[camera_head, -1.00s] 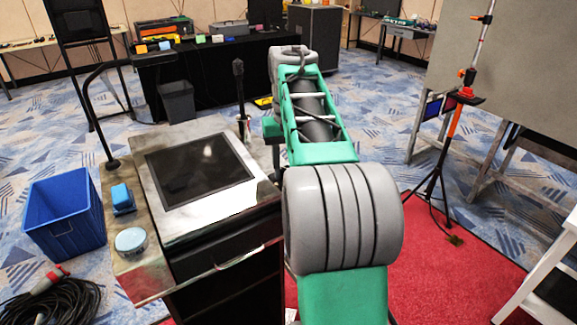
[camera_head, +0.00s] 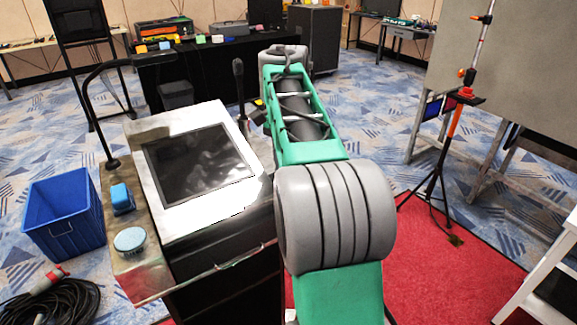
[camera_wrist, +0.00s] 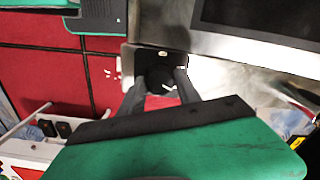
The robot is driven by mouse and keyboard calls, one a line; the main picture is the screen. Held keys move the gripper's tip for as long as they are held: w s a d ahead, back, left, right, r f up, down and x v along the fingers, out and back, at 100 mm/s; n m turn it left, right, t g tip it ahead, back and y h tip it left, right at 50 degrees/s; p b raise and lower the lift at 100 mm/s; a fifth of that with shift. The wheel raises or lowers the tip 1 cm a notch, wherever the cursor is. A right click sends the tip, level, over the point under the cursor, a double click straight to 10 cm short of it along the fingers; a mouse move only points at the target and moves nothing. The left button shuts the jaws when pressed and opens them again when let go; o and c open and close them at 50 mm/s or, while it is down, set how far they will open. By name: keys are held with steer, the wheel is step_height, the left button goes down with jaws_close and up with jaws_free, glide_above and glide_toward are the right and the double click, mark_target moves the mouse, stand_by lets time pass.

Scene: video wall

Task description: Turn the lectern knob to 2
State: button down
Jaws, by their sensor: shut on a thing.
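The lectern (camera_head: 262,200) has a metal top with a dark screen (camera_head: 200,165) and stands left of my arm in the head view. In the wrist view, my gripper (camera_wrist: 160,82) has its two grey fingers on either side of a round black knob (camera_wrist: 157,74) and is shut on it. The knob sits on a small dark panel beside the lectern's metal top. Small white marks show left of it, too small to read. The knob's pointer cannot be made out. In the head view my arm hides the knob and gripper.
A blue case (camera_head: 121,197) and a pale round puck (camera_head: 130,240) sit on the lectern's left ledge. A microphone (camera_head: 239,72) rises behind the lectern. A blue crate (camera_head: 64,215) stands at the left. A tripod (camera_head: 437,170) stands on the right.

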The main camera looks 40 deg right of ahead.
steer(key=shift+m, duration=0.5)
steer(key=c, duration=0.9)
jaws_free()
steer(key=shift+o, duration=0.2)
steer(key=shift+r, duration=0.1)
step_height(320, 180, up, 8)
steer(key=p, duration=0.7)
steer(key=shift+f, duration=0.2)
